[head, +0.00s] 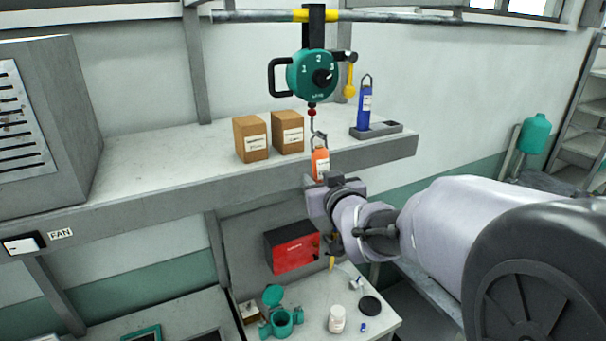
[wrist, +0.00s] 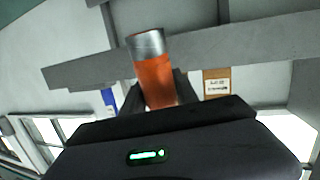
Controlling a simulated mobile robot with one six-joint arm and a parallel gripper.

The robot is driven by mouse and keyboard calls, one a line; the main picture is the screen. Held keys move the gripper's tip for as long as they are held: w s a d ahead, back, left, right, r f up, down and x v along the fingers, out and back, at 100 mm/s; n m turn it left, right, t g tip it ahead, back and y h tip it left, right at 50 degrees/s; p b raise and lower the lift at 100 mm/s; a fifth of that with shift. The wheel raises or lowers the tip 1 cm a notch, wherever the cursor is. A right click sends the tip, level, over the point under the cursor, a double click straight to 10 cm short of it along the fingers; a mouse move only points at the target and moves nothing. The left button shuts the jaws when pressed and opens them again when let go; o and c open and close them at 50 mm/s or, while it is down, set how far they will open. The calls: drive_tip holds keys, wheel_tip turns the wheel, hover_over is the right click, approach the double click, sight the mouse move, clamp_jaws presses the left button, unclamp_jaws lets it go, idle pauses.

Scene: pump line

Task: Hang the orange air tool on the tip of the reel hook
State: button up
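The orange air tool (head: 320,165) is upright in my gripper (head: 322,182), in front of the shelf edge. In the wrist view, the tool (wrist: 155,80) shows its orange body and silver end between my two dark fingers (wrist: 157,98), which are closed on its sides. The reel (head: 312,75) is a teal drum hanging from the overhead rail. Its hook (head: 314,125) hangs below a red ball, just above the tool. The tool's top loop (head: 319,141) is at the hook's lower end; I cannot tell whether they touch or are linked.
Two brown boxes (head: 251,138) stand on the shelf (head: 170,165) left of the hook. A blue tool (head: 365,105) stands in a grey holder (head: 385,130) to the right. A red box (head: 291,247) and a white bottle (head: 336,319) are on the bench below.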

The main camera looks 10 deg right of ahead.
drive_tip(key=o, duration=0.4)
drive_tip(key=shift+c, duration=0.2)
drive_tip(key=shift+f, duration=0.15)
drive_tip(key=shift+s, duration=0.1)
drive_tip(key=r+v, duration=0.1)
drive_tip(key=v, duration=1.5)
drive_tip(key=s+d+f+m+g+h+b, duration=0.2)
drive_tip(key=s+f+b, duration=0.1)
drive_tip(key=f+b, duration=0.8)
drive_tip(key=s+d+f+m+g+h+b, duration=0.1)
drive_tip(key=s+d+f+m+g+b, duration=0.2)
drive_tip(key=f+b, duration=0.75)
drive_tip(key=s+a+f+g+y+b, duration=0.1)
drive_tip(key=s+a+f+b, duration=0.2)
drive_tip(key=f, duration=0.5)
drive_tip(key=s+a+f+g+y+b, duration=0.1)
drive_tip(key=s+a+f+g+b, duration=0.1)
drive_tip(key=s+f+b, duration=0.3)
drive_tip(key=s+a+f+m+g+y+b, duration=0.1)
drive_tip(key=s+a+f+b, duration=0.3)
drive_tip(key=f, duration=0.7)
drive_tip(key=shift+s+a+f+g+y+b, duration=0.3)
drive_tip(key=shift+a+f+g, duration=0.05)
drive_tip(key=shift+a+g, duration=0.2)
